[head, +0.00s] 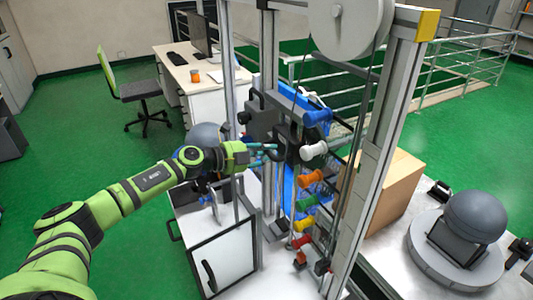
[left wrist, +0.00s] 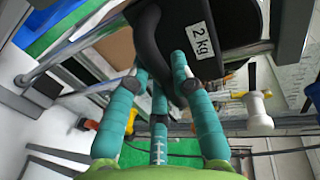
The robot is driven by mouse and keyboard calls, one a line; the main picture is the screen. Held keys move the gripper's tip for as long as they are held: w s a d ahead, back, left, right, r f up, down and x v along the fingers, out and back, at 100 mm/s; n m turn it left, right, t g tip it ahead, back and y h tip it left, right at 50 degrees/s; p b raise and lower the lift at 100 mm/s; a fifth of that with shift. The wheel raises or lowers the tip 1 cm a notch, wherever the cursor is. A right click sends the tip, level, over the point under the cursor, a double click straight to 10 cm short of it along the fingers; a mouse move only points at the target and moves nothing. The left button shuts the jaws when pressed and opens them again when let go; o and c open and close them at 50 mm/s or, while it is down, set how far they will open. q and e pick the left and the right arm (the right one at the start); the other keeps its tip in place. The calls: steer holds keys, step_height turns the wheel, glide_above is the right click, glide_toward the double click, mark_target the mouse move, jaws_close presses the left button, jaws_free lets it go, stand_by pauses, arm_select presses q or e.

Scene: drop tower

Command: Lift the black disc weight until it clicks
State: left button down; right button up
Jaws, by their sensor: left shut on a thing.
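The black disc weight (head: 287,133) hangs inside the tall grey frame of the drop tower (head: 378,130). In the left wrist view the weight (left wrist: 205,30) is close above the fingers and bears a white "2 kg" label. My left gripper (head: 268,152) reaches in from the left. Its teal fingers, seen in the left wrist view (left wrist: 165,75), are shut on a dark curved part of the weight. The exact contact is partly hidden by the fingers and the dark body. My right gripper is not in view.
Colored handles line the tower: blue (head: 317,117), white (head: 314,150), orange (head: 311,178) and several more below. A large grey wheel (head: 350,25) sits on top. A cardboard box (head: 397,188) stands behind the right post. A white cabinet (head: 222,255) stands below my arm.

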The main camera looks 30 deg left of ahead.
arm_select(q)
steer(key=c, duration=1)
jaws_free()
steer(key=shift+w+a+r, duration=0.15)
steer(key=shift+w+r, duration=0.1)
steer(key=shift+r, duration=0.3)
steer(key=shift+c, duration=0.2)
steer(key=shift+w+a+f, duration=0.1)
steer(key=shift+f, duration=0.05)
steer(key=v, duration=1.2)
steer(key=shift+f, duration=0.4)
steer(key=shift+s, duration=0.2)
